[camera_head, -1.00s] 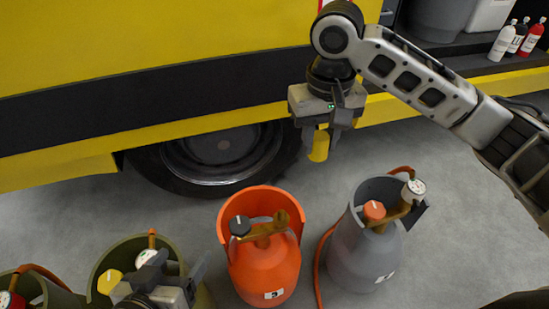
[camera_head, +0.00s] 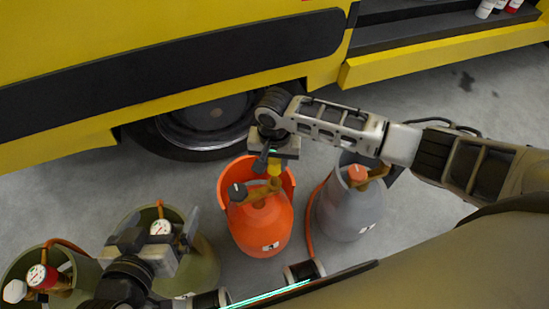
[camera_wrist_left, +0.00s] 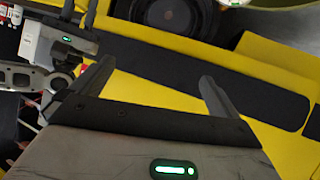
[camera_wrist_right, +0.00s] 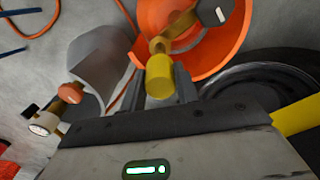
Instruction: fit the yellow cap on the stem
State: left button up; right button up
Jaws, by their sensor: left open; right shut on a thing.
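The yellow cap (camera_head: 274,169) is gripped by my right gripper (camera_head: 272,160), just above the valve of the orange cylinder (camera_head: 262,228). In the right wrist view the cap (camera_wrist_right: 160,78) is upright between the fingers, close to the brass stem (camera_wrist_right: 159,45). I cannot tell whether cap and stem touch. The valve also has a black knob (camera_head: 237,192). My left gripper (camera_head: 190,232) hangs over the olive cylinder at the left, and its fingers (camera_wrist_left: 155,88) are apart and empty in the left wrist view.
A grey cylinder (camera_head: 348,215) with an orange knob stands right of the orange one, with an orange hose between them. An olive cylinder (camera_head: 203,270) and another at far left stand near my left arm. A yellow truck (camera_head: 180,30) with a wheel (camera_head: 200,125) is behind.

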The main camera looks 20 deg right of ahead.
aim_at(274, 178)
notch_tip(274, 178, down, 3)
jog(key=b, duration=0.3)
jog(key=shift+r, duration=0.2)
pick_arm(q)
notch_tip(274, 178, down, 8)
jog(key=d+g, duration=0.1)
jog(key=d, duration=0.1)
jog(key=shift+w+r+g+h+b, duration=0.25)
jog(key=shift+w+g+h+b, duration=0.05)
jog(key=shift+b, duration=0.1)
pick_arm(e)
jog(key=shift+f, duration=0.15)
pick_arm(q)
jog(key=shift+r, duration=0.2)
pick_arm(e)
jog(key=shift+f+p, duration=0.1)
jog(key=shift+p, duration=0.2)
pick_arm(q)
jog(key=shift+a+r, duration=0.15)
jog(key=shift+r, duration=0.1)
pick_arm(e)
jog(key=shift+f, duration=0.15)
pick_arm(q)
jog(key=shift+w, duration=0.1)
jog(key=shift+r+p, duration=0.55)
jog(key=shift+p, duration=0.15)
jog(key=shift+f, duration=0.15)
pick_arm(e)
jog(key=shift+f, duration=0.35)
